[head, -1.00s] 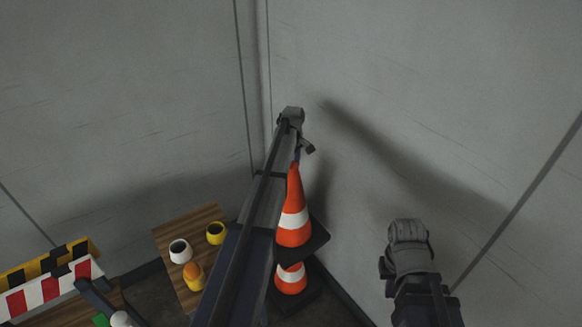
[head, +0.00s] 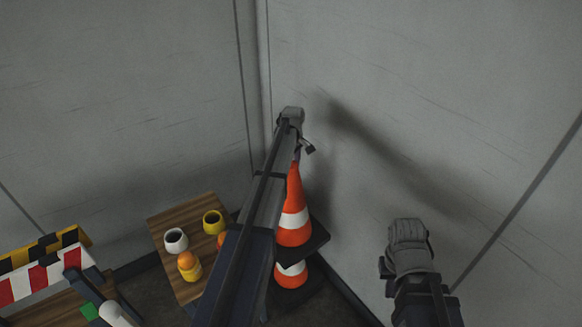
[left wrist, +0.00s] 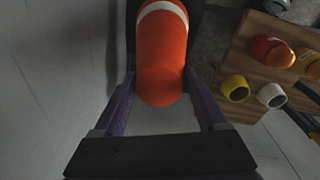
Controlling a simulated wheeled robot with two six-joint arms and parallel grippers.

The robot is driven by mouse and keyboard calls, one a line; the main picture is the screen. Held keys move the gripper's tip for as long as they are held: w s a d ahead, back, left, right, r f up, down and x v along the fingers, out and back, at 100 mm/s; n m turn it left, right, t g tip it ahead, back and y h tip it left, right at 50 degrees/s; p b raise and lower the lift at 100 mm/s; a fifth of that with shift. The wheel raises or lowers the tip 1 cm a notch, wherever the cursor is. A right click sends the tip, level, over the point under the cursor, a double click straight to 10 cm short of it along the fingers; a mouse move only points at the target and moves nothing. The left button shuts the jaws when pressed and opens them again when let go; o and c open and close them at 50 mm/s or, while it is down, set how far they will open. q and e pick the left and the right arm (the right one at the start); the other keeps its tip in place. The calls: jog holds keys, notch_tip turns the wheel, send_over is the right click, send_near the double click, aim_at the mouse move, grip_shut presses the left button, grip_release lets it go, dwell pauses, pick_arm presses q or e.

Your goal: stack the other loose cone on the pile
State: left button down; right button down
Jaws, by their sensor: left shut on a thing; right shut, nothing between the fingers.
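My left gripper (head: 300,148) is shut on the upper part of an orange cone (head: 293,215) with white bands and a black base. The cone is upright. In the left wrist view the cone (left wrist: 162,45) sits between the two fingers. A second orange and white cone (head: 291,276) stands directly below the held cone's base in the head view. Its top is hidden by that base, so I cannot tell whether they touch. My right gripper (head: 407,232) is shut and empty, to the right of the cones near the wall.
A wooden table (head: 160,228) at the left bears a white cup (head: 176,240), a yellow cup (head: 213,222) and orange and yellow items (head: 190,267). Striped barriers (head: 40,275) stand at the far left. Grey walls meet in a corner close behind the cones.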

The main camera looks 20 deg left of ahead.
pick_arm(q)
jog(key=shift+f+b, duration=17.1)
jog(key=shift+f, duration=0.25)
jog(key=shift+s+f, duration=0.1)
jog(key=shift+s, duration=0.1)
grip_release()
jog(key=r+p, duration=0.7)
jog(key=r, duration=0.1)
jog(key=shift+s+d+p, duration=0.25)
jog(key=shift+d+p, duration=0.05)
jog(key=shift+p, duration=0.05)
jog(key=shift+f, duration=0.1)
